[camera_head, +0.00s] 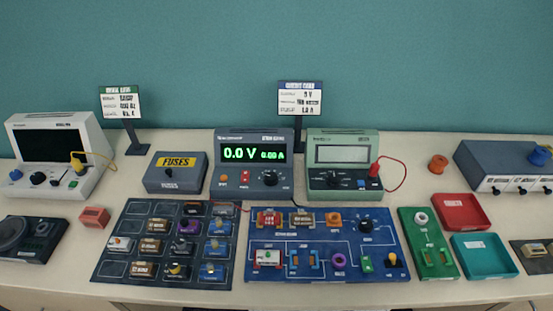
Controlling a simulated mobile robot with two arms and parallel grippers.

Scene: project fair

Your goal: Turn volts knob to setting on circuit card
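The power supply (255,150) stands at the middle back of the table, with a green lit display (253,153) reading 0.0 V and 0.00 A. A dark round knob (270,178) sits at the lower right of its front; its label is too small to read. The circuit card (300,98) stands on a dark post behind the supply, to its right. Neither of my grippers is in view.
A green meter (343,157) with red leads stands close to the right of the supply, and a fuses box (176,172) to its left. A blue circuit board (325,282) and a dark parts tray (105,270) lie in front. Red (485,221) and teal (507,270) trays lie right.

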